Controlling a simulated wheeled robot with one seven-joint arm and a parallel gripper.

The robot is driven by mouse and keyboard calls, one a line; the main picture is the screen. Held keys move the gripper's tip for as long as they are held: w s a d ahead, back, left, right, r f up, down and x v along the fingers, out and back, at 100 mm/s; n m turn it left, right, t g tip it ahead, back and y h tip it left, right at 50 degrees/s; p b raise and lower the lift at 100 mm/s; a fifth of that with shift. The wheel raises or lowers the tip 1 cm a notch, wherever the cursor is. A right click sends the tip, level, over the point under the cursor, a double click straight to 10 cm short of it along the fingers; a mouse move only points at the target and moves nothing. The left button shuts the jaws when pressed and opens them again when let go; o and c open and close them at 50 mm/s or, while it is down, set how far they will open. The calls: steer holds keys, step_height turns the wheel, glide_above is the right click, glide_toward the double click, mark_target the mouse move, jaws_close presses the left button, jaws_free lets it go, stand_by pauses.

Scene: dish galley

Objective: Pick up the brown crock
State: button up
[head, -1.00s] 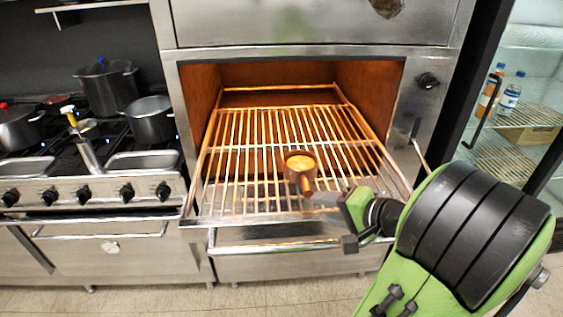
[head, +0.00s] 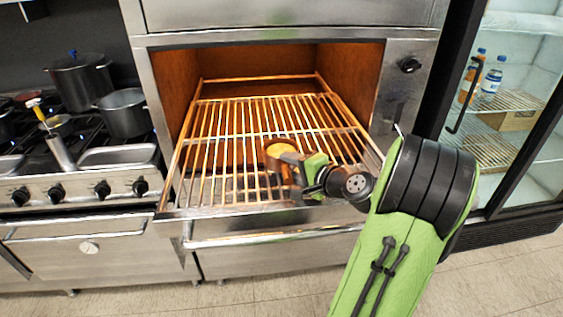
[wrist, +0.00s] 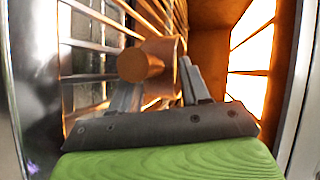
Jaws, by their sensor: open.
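The brown crock (head: 280,147) stands on the wire rack (head: 187,170) inside the lit oven, near the rack's front right. It has an orange-toned top and a stubby handle pointing towards the front. My gripper (head: 291,158) is open, right at the crock's near right side; in the wrist view the gripper (wrist: 158,82) has one finger on either side of the handle. I cannot tell whether a finger touches it.
The oven's side walls (head: 350,85) and front frame bound the rack. A stove with pots (head: 122,113) stands on the left. A glass-door fridge (head: 520,110) with bottles stands on the right. Most of the rack is bare.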

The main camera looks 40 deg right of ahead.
steer(key=shift+w+f, duration=0.15)
steer(key=shift+w, duration=0.4)
jaws_close()
steer(key=shift+s, duration=0.1)
